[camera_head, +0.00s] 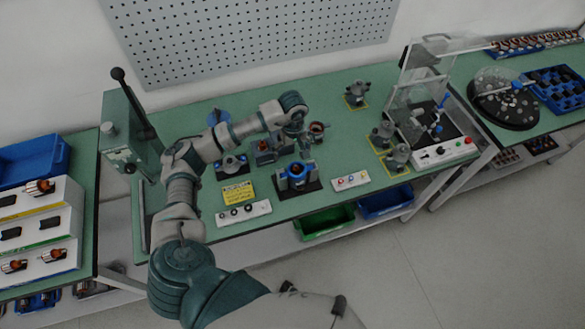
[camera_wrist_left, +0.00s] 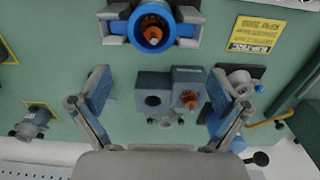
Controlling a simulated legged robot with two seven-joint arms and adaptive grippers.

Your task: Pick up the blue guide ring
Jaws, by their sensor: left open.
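The blue guide ring (camera_head: 295,171) sits around the top of a dark stator fixture near the front edge of the green table. My left gripper (camera_head: 302,148) is above the table, behind the ring in the head view. In the wrist view its two fingers (camera_wrist_left: 160,88) are spread wide, with nothing held between them. The ring lies beyond the fingertips, apart from them. My right gripper is not in view.
A grey two-hole block (camera_wrist_left: 170,92) with a copper part lies below the fingers. A yellow label (camera_head: 237,193) and white button boxes (camera_head: 351,181) flank the fixture. A lever press (camera_head: 127,135) stands left; a clear-shielded station (camera_head: 431,125) stands right.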

